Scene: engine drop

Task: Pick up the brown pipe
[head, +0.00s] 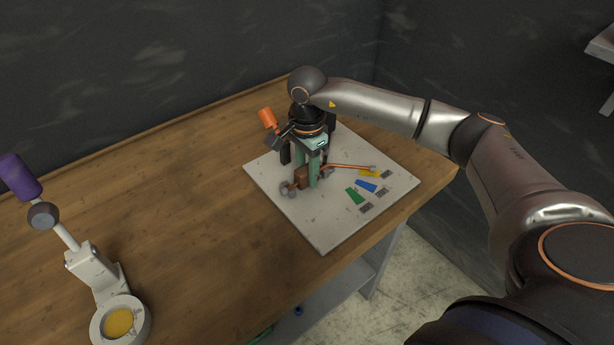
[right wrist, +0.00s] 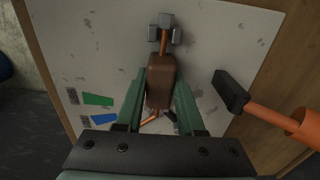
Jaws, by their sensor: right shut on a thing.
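The brown pipe (right wrist: 160,80) has a brown block in its middle, copper-coloured rods and grey end fittings. In the head view its brown block (head: 303,176) shows low over the pale board (head: 318,237). I cannot tell whether it touches the board. My right gripper (head: 314,180) points down with its green fingers on either side of the brown block. In the right wrist view, the gripper (right wrist: 159,98) is shut on the block, and its body hides the near end of the pipe. My left gripper is not in view.
An orange-handled part with a dark head (head: 268,119) stands beside the gripper. Green (head: 354,196), blue (head: 366,186) and yellow (head: 370,173) patches mark the board's right side. A purple-handled white device (head: 88,270) stands at left. The wooden table (head: 180,210) between is clear.

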